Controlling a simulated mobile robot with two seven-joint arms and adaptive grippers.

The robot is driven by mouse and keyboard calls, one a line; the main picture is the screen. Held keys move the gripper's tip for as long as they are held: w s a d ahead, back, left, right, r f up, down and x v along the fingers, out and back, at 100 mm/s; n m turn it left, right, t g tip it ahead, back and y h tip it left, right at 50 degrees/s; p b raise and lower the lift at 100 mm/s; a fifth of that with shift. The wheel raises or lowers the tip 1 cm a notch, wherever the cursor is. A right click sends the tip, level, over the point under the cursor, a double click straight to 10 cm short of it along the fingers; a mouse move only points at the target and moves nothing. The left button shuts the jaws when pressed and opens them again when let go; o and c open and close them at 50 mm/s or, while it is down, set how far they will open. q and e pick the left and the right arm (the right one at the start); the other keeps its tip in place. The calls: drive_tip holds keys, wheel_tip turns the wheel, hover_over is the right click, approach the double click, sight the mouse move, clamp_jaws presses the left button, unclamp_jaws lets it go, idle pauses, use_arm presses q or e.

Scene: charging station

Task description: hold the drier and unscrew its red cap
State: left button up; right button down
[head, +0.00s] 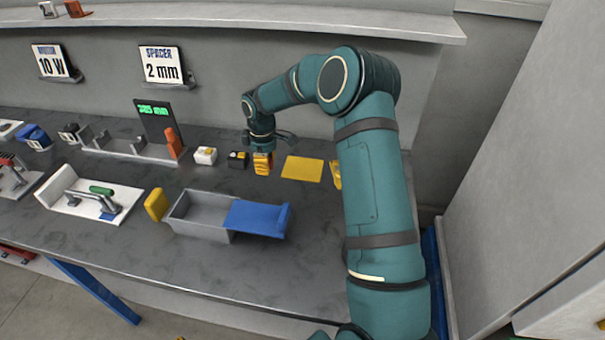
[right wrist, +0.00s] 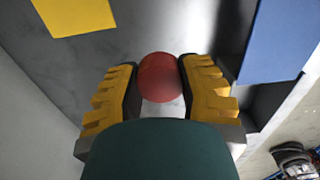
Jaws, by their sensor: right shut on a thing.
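My right gripper (head: 262,163) reaches down to the dark bench, left of the yellow mat (head: 302,168). In the right wrist view its two yellow fingers are shut on a round red cap (right wrist: 160,77), with one finger on each side. The red cap is hidden by the fingers in the head view. I cannot make out the drier's body below the cap, nor tell whether the cap is still on it. An orange-red upright piece (head: 173,143) stands at the right end of a grey stand. My left gripper is not in view.
A grey box with a blue lid (head: 258,217) lies in front of my right gripper, a yellow block (head: 156,204) at its left. A small black block (head: 237,159) and a white one (head: 205,155) stand left of the gripper. A white fixture (head: 75,203) is further left.

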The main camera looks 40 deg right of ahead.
sight(303, 168)
drive_tip(key=d+n+b, duration=0.2)
drive_tip(key=d+n, duration=0.2)
drive_tip(key=d, duration=1.1)
drive_tip(key=shift+w+a+f+b, duration=0.15)
drive_tip(key=shift+f+b, duration=0.2)
drive_tip(key=shift+f, duration=1.25)
drive_tip(key=shift+w+f+b, duration=0.1)
drive_tip(key=shift+f+b, duration=0.3)
drive_tip(key=shift+f, duration=1.25)
drive_tip(key=shift+w+a+f+b, duration=0.15)
drive_tip(key=shift+f+b, duration=0.2)
drive_tip(key=shift+f, duration=1.25)
drive_tip(key=shift+f, duration=0.2)
drive_tip(key=c, duration=0.6)
unclamp_jaws()
drive_tip(key=shift+d, duration=0.1)
drive_tip(key=shift+r, duration=0.1)
wheel_tip(303, 168, up, 12)
drive_tip(key=shift+r+p, duration=0.1)
drive_tip(key=shift+p, duration=1.05)
